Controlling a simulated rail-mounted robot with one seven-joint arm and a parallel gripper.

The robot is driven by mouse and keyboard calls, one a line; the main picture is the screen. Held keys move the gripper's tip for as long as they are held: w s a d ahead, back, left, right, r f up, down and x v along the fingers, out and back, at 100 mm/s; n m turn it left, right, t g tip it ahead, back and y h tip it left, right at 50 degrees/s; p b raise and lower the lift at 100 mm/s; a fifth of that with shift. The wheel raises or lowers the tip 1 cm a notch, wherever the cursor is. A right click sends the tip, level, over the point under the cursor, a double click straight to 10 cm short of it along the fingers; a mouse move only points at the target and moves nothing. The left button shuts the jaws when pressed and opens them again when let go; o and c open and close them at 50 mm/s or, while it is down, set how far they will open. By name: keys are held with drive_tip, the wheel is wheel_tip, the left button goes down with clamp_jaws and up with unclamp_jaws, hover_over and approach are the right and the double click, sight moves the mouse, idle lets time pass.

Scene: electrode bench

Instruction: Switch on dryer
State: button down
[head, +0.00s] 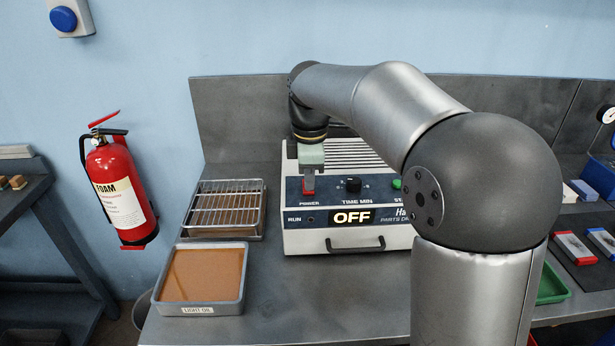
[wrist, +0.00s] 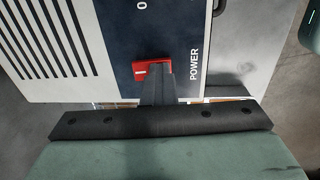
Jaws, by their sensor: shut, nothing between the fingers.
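The dryer (head: 300,239) is a white box with a dark blue front panel on the bench. Its display (head: 352,217) reads OFF. The red POWER switch (head: 308,194) is at the panel's left end and also shows in the wrist view (wrist: 141,74). My gripper (head: 309,181) points down at the switch, its fingers shut and empty. In the wrist view the fingertips (wrist: 160,70) overlap the right part of the red switch; I cannot tell if they touch it. A black TIME MIN knob (head: 353,184) and a green button (head: 397,184) sit further right.
A wire rack tray (head: 262,222) and a light-oil tray (head: 243,293) stand left of the dryer. A red foam extinguisher (head: 122,190) hangs on the wall. My arm covers the dryer's right part. The bench (head: 300,300) in front is clear.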

drive_tip(key=shift+w+p, duration=0.25)
drive_tip(key=shift+p, duration=0.15)
drive_tip(key=shift+w+f, duration=0.15)
drive_tip(key=shift+w, duration=0.2)
drive_tip(key=shift+r+p, duration=0.3)
wheel_tip(320, 180, up, 14)
drive_tip(key=s+p, duration=0.1)
drive_tip(key=p, duration=0.2)
drive_tip(key=shift+s+a+f, duration=0.1)
